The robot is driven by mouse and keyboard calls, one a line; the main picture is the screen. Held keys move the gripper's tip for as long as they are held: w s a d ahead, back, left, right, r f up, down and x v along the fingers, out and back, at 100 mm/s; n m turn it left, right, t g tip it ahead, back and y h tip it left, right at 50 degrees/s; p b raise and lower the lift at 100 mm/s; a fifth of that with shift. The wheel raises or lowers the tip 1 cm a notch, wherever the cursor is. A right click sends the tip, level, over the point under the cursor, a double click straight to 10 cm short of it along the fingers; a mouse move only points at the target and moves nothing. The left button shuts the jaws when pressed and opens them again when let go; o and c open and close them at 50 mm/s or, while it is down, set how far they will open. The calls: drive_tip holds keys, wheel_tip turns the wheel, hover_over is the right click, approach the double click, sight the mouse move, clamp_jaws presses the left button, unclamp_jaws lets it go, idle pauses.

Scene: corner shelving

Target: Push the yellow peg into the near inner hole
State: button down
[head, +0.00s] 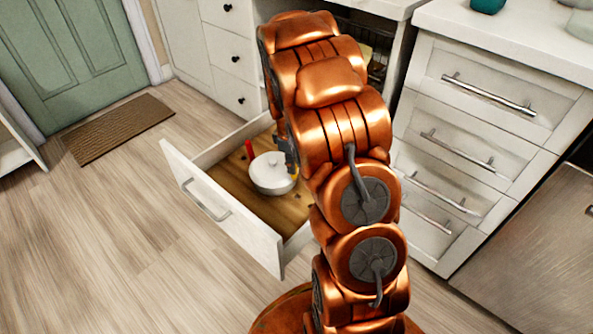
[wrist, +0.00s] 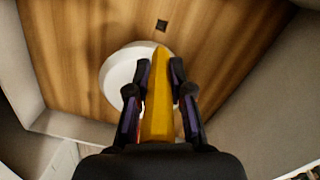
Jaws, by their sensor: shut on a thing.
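The yellow peg (wrist: 157,105) is between the fingers of my gripper (wrist: 158,72) in the wrist view, its far end pointing at the drawer floor. In the head view only a small yellow bit (head: 295,175) shows beside the white round pot. My gripper (head: 291,158) is mostly hidden there by my arm and reaches down into the open drawer. A dark square hole (wrist: 161,26) shows in the wooden drawer floor, ahead of the peg tip and apart from it in the picture. I cannot tell whether the tip touches the floor. Other holes are small or hidden.
The white round pot (head: 269,174) stands on the drawer floor, close to the peg; it also shows in the wrist view (wrist: 118,75). A red peg (head: 249,149) stands behind it. The drawer front (head: 222,212) and side walls surround the space. Shut drawers (head: 470,150) stand right.

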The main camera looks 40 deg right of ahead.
drive_tip(key=shift+s+d+f, duration=0.35)
drive_tip(key=shift+f, duration=0.15)
drive_tip(key=shift+r, duration=0.1)
drive_tip(key=shift+p, duration=0.35)
wheel_tip(320, 180, down, 6)
idle(0.4)
drive_tip(key=shift+m+p, duration=0.5)
drive_tip(key=shift+p, duration=0.25)
idle(1.8)
drive_tip(key=shift+f, duration=1.55)
idle(0.3)
